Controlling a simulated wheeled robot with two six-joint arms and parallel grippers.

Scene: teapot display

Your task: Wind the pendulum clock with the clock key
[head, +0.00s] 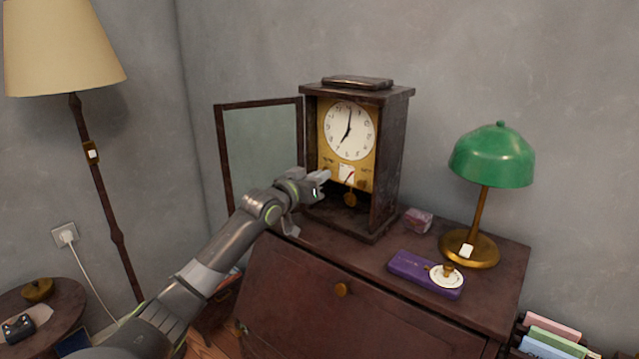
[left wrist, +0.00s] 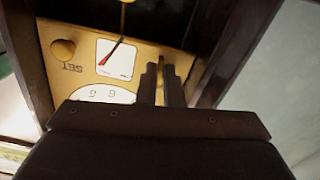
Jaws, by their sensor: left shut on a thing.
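The pendulum clock (head: 391,160) stands upright on the dresser with its glass door (head: 262,150) swung open to the left. Its dial reads about seven, and a brass pendulum bob (head: 350,199) hangs below. A white gauge with a red needle (head: 346,173) sits on the gold plate; it also shows upside down in the left wrist view (left wrist: 117,62), near a brass knob marked SET (left wrist: 63,49). My left gripper (head: 322,177) is at the plate's lower left. Its fingers (left wrist: 163,85) are shut on the clock key, which they hide. My right gripper is out of view.
A purple case (head: 408,265) with a white-and-brass disc (head: 446,279) lies on the dresser top (head: 345,252). A small pink box (head: 418,221) and a green lamp (head: 492,157) stand right of the clock. A floor lamp (head: 98,190) stands at left.

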